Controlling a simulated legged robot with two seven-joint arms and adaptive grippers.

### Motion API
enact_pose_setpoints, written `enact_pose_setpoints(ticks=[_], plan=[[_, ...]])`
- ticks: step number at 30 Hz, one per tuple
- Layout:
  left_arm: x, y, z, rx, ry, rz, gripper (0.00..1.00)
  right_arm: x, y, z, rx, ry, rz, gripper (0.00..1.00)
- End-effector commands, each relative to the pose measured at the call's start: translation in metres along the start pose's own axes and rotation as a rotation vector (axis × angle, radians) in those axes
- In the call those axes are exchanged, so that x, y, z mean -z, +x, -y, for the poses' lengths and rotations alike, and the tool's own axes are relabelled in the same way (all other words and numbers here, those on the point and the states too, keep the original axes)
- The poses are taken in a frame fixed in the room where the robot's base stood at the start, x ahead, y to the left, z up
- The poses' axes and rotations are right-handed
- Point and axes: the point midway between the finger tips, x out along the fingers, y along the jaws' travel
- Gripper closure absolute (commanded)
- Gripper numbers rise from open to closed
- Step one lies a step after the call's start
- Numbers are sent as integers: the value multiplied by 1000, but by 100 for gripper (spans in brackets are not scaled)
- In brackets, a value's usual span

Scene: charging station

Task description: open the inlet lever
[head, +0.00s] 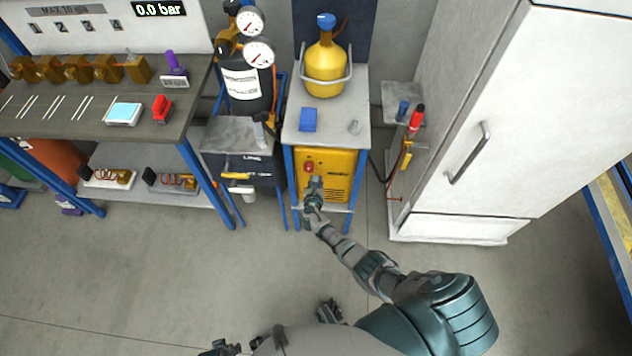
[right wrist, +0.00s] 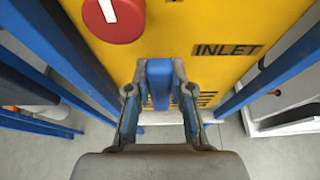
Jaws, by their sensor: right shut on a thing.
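The yellow machine (head: 335,172) stands under the small table, with a red round knob (head: 308,167) on its front. In the right wrist view the yellow front fills the top, with the red knob (right wrist: 113,18) at upper left and the INLET label (right wrist: 227,50) at right. The blue inlet lever (right wrist: 159,82) hangs down between my right fingers. My right gripper (head: 314,185) is shut on the lever, with one finger on each side (right wrist: 160,95). A dark part at the bottom edge of the head view may be my left gripper (head: 220,348); its jaws cannot be made out.
Blue table legs (right wrist: 58,45) stand close on both sides of the yellow front. A yellow bottle (head: 326,70) and a blue block (head: 308,120) are on the table above. A white cabinet (head: 530,110) stands to the right. The floor in front is clear.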

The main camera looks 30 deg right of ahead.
Motion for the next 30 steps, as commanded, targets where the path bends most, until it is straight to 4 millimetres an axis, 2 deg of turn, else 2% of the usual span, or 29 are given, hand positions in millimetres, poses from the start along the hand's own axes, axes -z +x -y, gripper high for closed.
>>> enact_pose_setpoints(ticks=[1,4,17,23,30], plan=[[0,0,0,0,0,0,52,-4,1,0,1,-4,7,76],[0,0,0,0,0,0,52,-4,1,0,1,-3,6,52],[0,-1,1,1,-1,-3,52,-1,-6,-1,-3,1,3,52],[-1,-1,0,1,-1,-2,52,0,-32,0,-2,2,1,52],[0,-1,0,1,-1,-2,52,0,-81,-1,-3,0,2,52]])
